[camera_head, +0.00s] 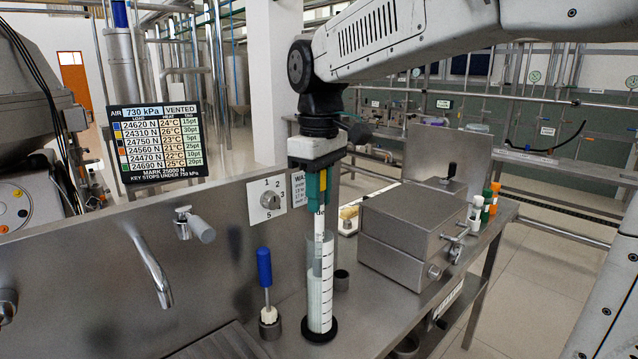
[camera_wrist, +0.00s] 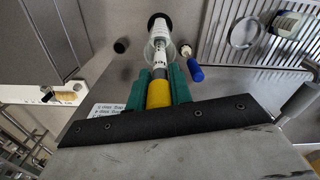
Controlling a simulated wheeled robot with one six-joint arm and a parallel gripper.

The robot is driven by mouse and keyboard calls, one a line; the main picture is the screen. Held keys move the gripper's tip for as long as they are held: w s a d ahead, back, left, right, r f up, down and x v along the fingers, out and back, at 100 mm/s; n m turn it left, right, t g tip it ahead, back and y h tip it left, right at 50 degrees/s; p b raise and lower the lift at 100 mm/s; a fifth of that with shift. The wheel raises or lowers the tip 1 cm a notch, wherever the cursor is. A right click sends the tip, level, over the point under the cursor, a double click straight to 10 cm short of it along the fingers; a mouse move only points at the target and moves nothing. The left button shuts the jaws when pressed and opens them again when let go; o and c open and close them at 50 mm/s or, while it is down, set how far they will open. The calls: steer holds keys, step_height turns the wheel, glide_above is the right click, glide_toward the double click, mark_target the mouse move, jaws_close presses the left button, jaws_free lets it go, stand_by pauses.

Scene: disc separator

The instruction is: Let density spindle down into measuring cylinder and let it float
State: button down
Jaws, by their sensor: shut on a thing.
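The measuring cylinder (camera_head: 327,318) stands upright on the steel bench on a black foot, with whitish liquid in it. My gripper (camera_head: 317,200) is above its mouth, its green fingers shut on the density spindle (camera_head: 319,225). The spindle hangs about upright, its lower part inside the cylinder; whether its tip is in the liquid is hard to tell. In the wrist view the green fingers (camera_wrist: 162,92) hold the spindle at its yellow part (camera_wrist: 159,95). Its white, marked stem points into the clear cylinder (camera_wrist: 150,55). The fingers are outside the cylinder.
A blue-handled brush (camera_head: 264,268) stands in a small cup just left of the cylinder. A steel box (camera_head: 405,235) stands to the right, with small bottles (camera_head: 490,200) beyond it. A tap (camera_head: 150,265) juts from the back panel at left. A small dark cup (camera_head: 341,280) is close behind.

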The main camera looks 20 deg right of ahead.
steer(key=shift+f, duration=2)
steer(key=c, duration=1.2)
jaws_free()
steer(key=shift+o, duration=0.2)
step_height(320, 180, up, 8)
steer(key=shift+f, duration=0.1)
